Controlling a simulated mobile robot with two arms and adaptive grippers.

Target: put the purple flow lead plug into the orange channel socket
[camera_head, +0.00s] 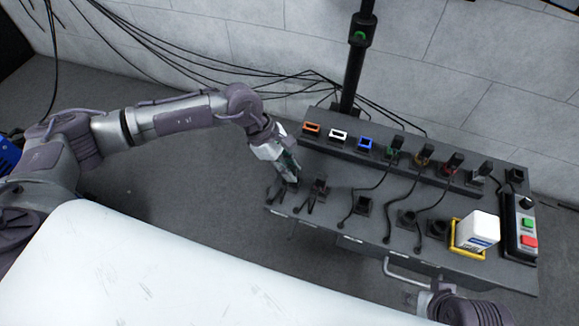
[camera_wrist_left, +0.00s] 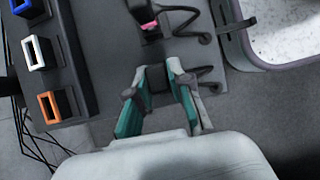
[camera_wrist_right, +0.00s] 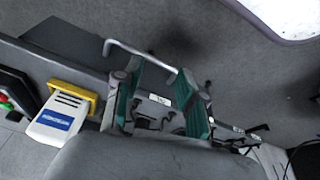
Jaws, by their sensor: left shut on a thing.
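The orange channel socket (camera_head: 312,128) is the leftmost on the raised rear strip, with an empty-looking opening; it also shows in the left wrist view (camera_wrist_left: 48,107). My left gripper (camera_head: 290,178) is low over the left end of the bench, in front of the strip. In the left wrist view its teal fingers are closed on a dark block-like plug (camera_wrist_left: 157,78). The fingers hide its sides, and I cannot make out a purple mark. A plug with a pink band (camera_wrist_left: 150,27) stands beside it. My right gripper (camera_wrist_right: 160,98) is open and empty near the bench's front handle.
White (camera_head: 338,135) and blue (camera_head: 365,144) sockets stand right of the orange one, then several plugged leads. Other plugs and cables lie along the bench front. A white box in a yellow holder (camera_head: 456,250) and a button panel (camera_head: 524,232) are at the right.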

